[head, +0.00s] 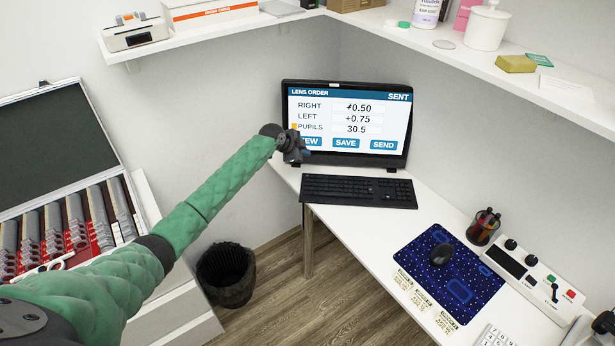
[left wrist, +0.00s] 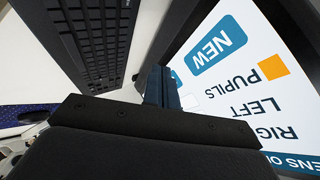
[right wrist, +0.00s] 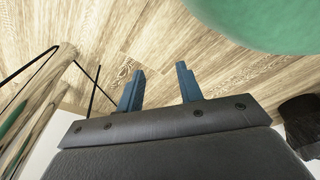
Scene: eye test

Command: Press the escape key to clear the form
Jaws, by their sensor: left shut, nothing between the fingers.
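The black keyboard (head: 358,191) lies on the white desk in front of the monitor (head: 345,125). Its keys are too small to tell the escape key apart; it also shows in the left wrist view (left wrist: 92,40). The screen reads LENS ORDER and SENT, with RIGHT +0.50, LEFT +0.75, PUPILS 30.5, an orange square by PUPILS and NEW, SAVE, SEND buttons. My left gripper (head: 300,152) is shut and empty at the screen's lower left, partly covering NEW, above the keyboard's left end. My right gripper (right wrist: 157,82) is open and empty above the wooden floor.
A blue mat (head: 462,290) with a mouse (head: 441,254), a pen cup (head: 484,227) and a control box (head: 530,277) stand on the desk at right. A shelf (head: 400,35) runs above. A black bin (head: 226,274) and a lens case (head: 45,140) are at left.

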